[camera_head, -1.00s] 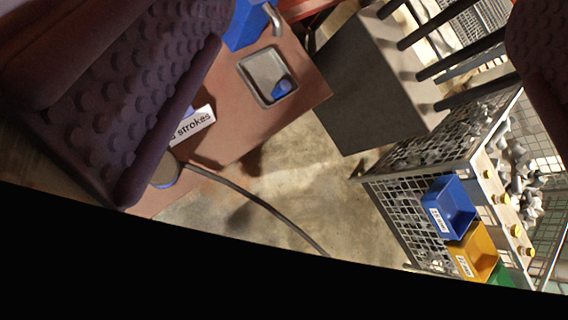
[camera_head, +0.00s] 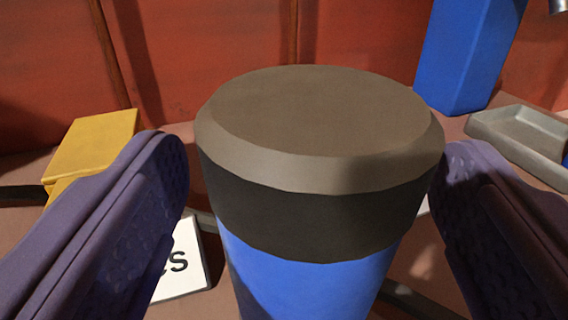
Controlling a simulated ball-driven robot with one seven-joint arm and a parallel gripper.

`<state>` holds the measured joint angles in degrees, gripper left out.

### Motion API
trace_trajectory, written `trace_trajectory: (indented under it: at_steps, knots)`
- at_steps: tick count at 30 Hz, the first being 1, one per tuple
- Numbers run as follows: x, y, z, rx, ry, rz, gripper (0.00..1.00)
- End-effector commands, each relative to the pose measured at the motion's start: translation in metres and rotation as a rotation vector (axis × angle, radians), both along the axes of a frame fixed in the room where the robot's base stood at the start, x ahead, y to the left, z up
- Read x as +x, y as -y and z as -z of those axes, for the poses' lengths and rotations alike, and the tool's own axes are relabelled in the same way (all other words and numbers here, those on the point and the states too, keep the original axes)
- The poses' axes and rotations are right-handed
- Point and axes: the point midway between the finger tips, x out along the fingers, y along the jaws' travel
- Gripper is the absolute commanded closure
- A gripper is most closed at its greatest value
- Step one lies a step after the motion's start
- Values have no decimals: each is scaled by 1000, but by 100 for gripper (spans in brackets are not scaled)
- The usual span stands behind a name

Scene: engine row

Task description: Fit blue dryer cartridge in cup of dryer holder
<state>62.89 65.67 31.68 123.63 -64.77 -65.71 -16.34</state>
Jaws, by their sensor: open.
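A large upright cylinder with a blue body, a black band and a flat grey-brown top, which looks like the blue dryer cartridge (camera_head: 315,275), fills the middle of the view. My gripper (camera_head: 315,160) is open, with one purple padded finger on each side of the cartridge. A narrow gap shows between the cartridge and the left finger; the right finger comes very close to its edge, and I cannot tell if they touch. The cartridge's lower end is out of view. I cannot make out the dryer holder or its cup.
A yellow box (camera_head: 95,145) stands behind the left finger. A white sign (camera_head: 182,265) with black letters lies below it. A tall blue block (camera_head: 465,55) and a grey metal tray (camera_head: 520,135) are at the back right. A red wall (camera_head: 220,50) closes off the back.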

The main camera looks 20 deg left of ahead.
Motion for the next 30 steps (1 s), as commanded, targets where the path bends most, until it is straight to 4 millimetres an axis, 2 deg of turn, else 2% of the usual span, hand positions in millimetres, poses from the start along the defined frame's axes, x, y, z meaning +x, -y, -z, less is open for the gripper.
trace_trajectory:
  at_steps: [3,6,13,14,22,30]
  knots:
    - [19,-8,2,-2,2,-2,14]
    - [28,-11,1,-1,0,-1,14]
    - [31,-12,-1,-1,-1,0,14]
    - [31,-12,-1,-1,-1,0,16]
    - [31,-12,0,-1,-1,0,77]
    - [31,-11,-2,-1,-1,0,77]
